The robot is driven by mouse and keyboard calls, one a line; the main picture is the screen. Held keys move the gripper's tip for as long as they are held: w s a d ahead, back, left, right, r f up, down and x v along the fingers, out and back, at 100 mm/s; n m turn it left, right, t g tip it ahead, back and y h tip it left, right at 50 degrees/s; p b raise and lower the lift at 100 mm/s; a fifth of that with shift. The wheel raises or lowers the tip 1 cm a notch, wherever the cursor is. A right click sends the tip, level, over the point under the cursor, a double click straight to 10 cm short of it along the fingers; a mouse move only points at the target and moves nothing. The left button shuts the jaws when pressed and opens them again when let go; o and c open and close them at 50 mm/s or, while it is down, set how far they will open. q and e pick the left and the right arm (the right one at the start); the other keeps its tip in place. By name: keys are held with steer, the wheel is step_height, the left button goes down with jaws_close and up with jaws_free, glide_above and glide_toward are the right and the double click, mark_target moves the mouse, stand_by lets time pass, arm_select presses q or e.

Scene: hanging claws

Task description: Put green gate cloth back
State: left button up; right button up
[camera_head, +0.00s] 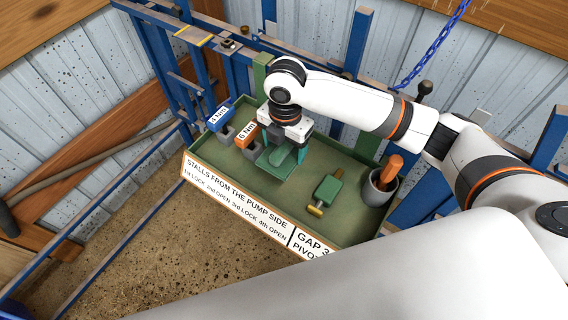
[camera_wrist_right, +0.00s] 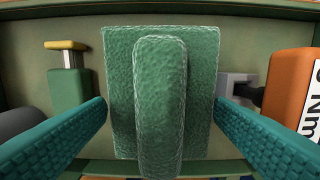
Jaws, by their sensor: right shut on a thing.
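The green cloth (camera_head: 274,163) is a textured green pad with a raised fold across its middle. It is in the green tray (camera_head: 335,165), left of the tray's middle. My right gripper (camera_head: 282,148) points down over it. I cannot tell whether the cloth touches the tray floor. My left gripper is not in view.
A blue "4 Nm" tool (camera_head: 219,117) and an orange "6 Nm" tool (camera_head: 246,134) stand in grey holders at the tray's left. Blue rails surround the tray.

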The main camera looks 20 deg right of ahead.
mark_target(285, 143)
step_height(285, 143, down, 6)
steer(key=shift+f+p, duration=0.2)
steer(key=shift+p, duration=0.3)
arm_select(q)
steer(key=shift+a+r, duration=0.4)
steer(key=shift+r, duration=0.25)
arm_select(e)
steer(key=shift+f, duration=0.45)
steer(key=shift+f, duration=0.15)
steer(key=o, duration=1.4)
step_height(285, 143, up, 11)
steer(key=shift+w+d+r+b, duration=0.1)
steer(key=shift+b, duration=1)
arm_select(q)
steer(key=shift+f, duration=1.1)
arm_select(e)
steer(key=shift+r, duration=0.6)
